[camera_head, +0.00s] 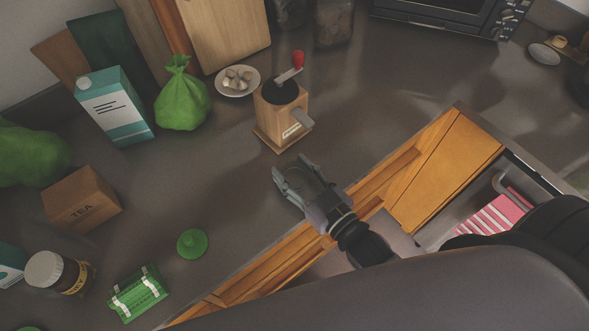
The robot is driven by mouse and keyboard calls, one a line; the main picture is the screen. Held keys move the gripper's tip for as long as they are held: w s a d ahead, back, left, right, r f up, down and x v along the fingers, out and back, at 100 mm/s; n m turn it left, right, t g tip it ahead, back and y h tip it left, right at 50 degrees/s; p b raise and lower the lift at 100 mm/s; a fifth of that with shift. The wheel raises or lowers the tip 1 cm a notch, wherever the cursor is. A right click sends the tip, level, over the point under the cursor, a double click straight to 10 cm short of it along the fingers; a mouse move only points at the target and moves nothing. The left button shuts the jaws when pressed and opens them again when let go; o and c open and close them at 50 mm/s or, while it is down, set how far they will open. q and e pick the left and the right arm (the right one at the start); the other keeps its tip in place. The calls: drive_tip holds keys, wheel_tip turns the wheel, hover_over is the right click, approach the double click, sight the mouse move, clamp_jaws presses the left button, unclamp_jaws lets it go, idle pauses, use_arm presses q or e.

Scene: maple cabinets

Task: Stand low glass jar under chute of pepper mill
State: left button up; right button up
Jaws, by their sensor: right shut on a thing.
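The pepper mill (283,112) is a wooden box on a square base, with a dark top and a crank with a red knob. Its grey chute (303,117) sticks out to the right above a small label. My right gripper (295,172) is below the mill in the picture, over the counter near its front edge and apart from the mill. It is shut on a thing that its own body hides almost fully. I take this to be the low glass jar, which I cannot make out clearly anywhere. My left gripper is not in view.
A plate (238,81) of pale pieces and a green bag (182,98) stand left of the mill. A carton (114,106), tea box (82,200) and green lid (192,243) are further left. Counter right of the mill is clear. A drawer (485,217) is open below the edge.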

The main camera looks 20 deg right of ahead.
drive_tip(key=shift+f, duration=0.15)
drive_tip(key=o, duration=1.2)
drive_tip(key=shift+r, duration=0.25)
drive_tip(key=shift+b+v, duration=1.2)
drive_tip(key=shift+v, duration=4.8)
